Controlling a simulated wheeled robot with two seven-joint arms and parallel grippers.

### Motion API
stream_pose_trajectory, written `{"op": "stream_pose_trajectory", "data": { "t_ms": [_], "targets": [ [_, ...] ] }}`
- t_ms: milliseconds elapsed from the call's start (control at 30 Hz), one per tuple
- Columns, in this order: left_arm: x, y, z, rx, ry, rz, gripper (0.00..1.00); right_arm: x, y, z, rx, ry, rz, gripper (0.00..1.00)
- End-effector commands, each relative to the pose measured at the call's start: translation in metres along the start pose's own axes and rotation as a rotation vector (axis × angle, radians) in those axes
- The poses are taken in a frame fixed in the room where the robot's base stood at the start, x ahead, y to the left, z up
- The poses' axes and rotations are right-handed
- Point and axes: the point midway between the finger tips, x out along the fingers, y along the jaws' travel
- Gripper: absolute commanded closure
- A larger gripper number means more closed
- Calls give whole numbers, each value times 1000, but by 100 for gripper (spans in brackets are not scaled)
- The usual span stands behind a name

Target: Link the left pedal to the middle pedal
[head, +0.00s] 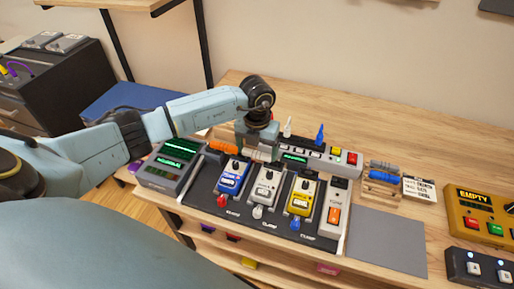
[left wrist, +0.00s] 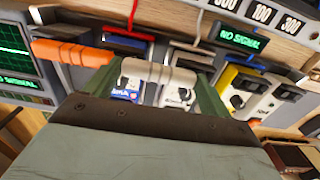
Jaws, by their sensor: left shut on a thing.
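The left pedal is blue (head: 232,178), the middle one is pale grey (head: 265,187) and the right one is yellow (head: 301,198); they stand in a row on a dark board. My left gripper (head: 261,151) is over the rear of the blue and grey pedals. It is shut on a pale grey link (left wrist: 158,73), which lies crosswise between the green fingers. In the left wrist view the blue pedal (left wrist: 125,95) and grey pedal (left wrist: 178,96) show just past the link. Whether its ends sit in the pedals' jacks cannot be told. My right gripper is out of view.
An orange cylinder (head: 222,146) lies left of the gripper, beside a green-screened unit (head: 172,165). A long unit (head: 323,157) with buttons stands behind the pedals. A wooden rack (head: 381,187) holds grey and blue pieces. A grey mat (head: 387,240) lies bare at right.

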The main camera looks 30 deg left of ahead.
Motion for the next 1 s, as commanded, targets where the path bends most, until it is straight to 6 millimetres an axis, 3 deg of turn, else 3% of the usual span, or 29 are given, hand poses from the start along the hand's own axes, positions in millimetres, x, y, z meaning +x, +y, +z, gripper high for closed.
{"op": "stream_pose_trajectory", "data": {
  "t_ms": [900,933,1000],
  "targets": [
    [4,0,0,-1,-1,0,40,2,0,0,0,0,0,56],
    [4,0,0,0,-1,0,16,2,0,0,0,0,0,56],
    [4,0,0,0,-1,0,7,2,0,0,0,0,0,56]
  ]
}}
